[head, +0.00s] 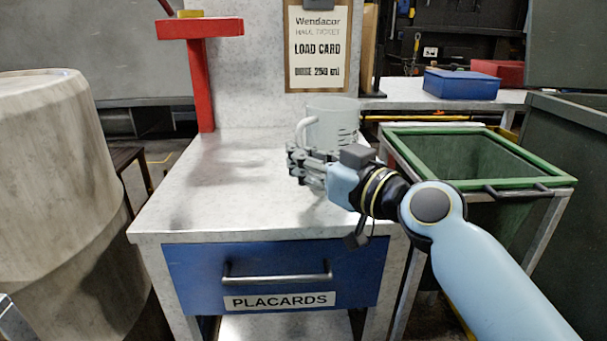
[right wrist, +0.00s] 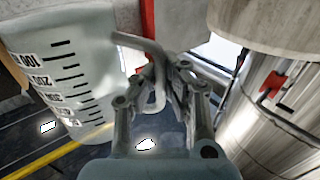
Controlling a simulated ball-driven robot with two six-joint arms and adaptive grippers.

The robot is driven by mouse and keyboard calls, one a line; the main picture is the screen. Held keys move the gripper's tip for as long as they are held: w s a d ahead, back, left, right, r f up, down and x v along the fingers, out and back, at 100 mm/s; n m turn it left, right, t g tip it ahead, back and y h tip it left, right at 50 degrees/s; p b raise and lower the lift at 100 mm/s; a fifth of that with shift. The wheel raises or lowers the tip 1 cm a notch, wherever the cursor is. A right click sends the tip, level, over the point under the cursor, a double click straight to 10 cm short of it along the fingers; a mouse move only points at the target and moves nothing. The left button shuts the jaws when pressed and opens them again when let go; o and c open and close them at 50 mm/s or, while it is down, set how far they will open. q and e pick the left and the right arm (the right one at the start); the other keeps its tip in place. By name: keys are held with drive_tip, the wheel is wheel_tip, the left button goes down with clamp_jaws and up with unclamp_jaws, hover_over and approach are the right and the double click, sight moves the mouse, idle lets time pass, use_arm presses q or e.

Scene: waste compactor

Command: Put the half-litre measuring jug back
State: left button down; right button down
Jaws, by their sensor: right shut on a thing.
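The measuring jug (head: 332,118) is clear, with a pale handle on its left and dark scale marks. It looks upright over the back right of the metal worktop (head: 220,190). My right gripper (head: 303,166) is in front of it and hides its lower part, so I cannot tell if its base touches the top. In the right wrist view the jug (right wrist: 72,75) fills the left side with its printed scale. There my right gripper (right wrist: 165,95) is shut on its bent handle.
A load card (head: 318,50) on a clipboard hangs behind the jug. A red stand (head: 200,80) is at the worktop's back left. A green-rimmed bin (head: 470,182) stands at the right, a large drum (head: 50,190) at the left. The worktop's front and left are clear above the blue drawer (head: 200,275).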

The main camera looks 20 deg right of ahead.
wheel_tip(320, 180, down, 2)
drive_tip(key=shift+f+b, duration=0.15)
drive_tip(key=shift+b, duration=0.15)
drive_tip(key=shift+f, duration=0.1)
drive_tip(key=c, duration=1.5)
unclamp_jaws()
